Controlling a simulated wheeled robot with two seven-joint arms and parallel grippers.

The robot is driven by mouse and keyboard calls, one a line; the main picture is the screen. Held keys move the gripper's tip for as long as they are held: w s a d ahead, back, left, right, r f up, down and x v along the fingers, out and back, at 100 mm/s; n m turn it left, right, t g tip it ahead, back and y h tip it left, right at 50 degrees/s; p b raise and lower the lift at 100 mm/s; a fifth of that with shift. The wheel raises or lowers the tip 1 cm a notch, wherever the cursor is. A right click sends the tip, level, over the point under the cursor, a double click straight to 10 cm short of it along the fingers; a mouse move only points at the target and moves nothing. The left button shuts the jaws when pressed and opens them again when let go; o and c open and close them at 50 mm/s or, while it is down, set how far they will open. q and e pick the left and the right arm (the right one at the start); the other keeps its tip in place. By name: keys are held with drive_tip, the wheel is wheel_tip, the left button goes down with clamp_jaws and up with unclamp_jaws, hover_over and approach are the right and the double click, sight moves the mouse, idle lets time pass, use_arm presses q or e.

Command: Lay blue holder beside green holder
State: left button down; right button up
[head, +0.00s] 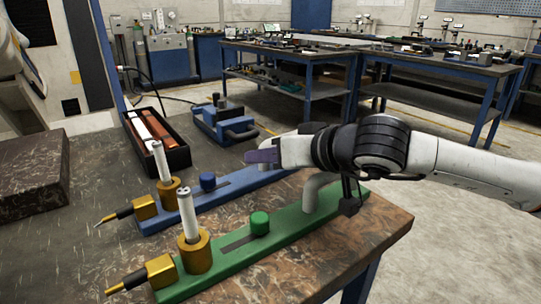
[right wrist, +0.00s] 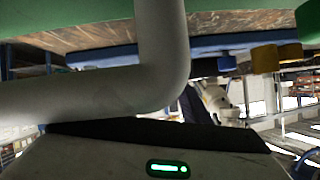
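The blue holder (head: 235,194) lies on the table, behind and roughly parallel to the green holder (head: 270,233), with a narrow strip of table between them. Each carries a knob, a brass block and a white post in a brass collar. The green holder's pale bent handle (head: 321,193) rises at its right end. My right gripper (head: 264,157) is over the blue holder's right end and hides it. A pale bent tube (right wrist: 165,60) fills much of the right wrist view. The finger opening and any contact are hidden. My left gripper is out of view.
A black tray (head: 177,160) with red and white bars stands behind the blue holder. A blue device (head: 222,125) sits behind. A dark stone block (head: 32,175) is at left. The table's right front corner (head: 385,232) is bare.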

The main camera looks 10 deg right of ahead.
drive_tip(key=shift+s+r+g+p, duration=0.15)
drive_tip(key=shift+r+g+p, duration=0.25)
drive_tip(key=shift+p, duration=0.8)
drive_tip(key=v, duration=1.1)
drive_tip(key=shift+s+d, duration=0.2)
drive_tip(key=shift+s, duration=0.25)
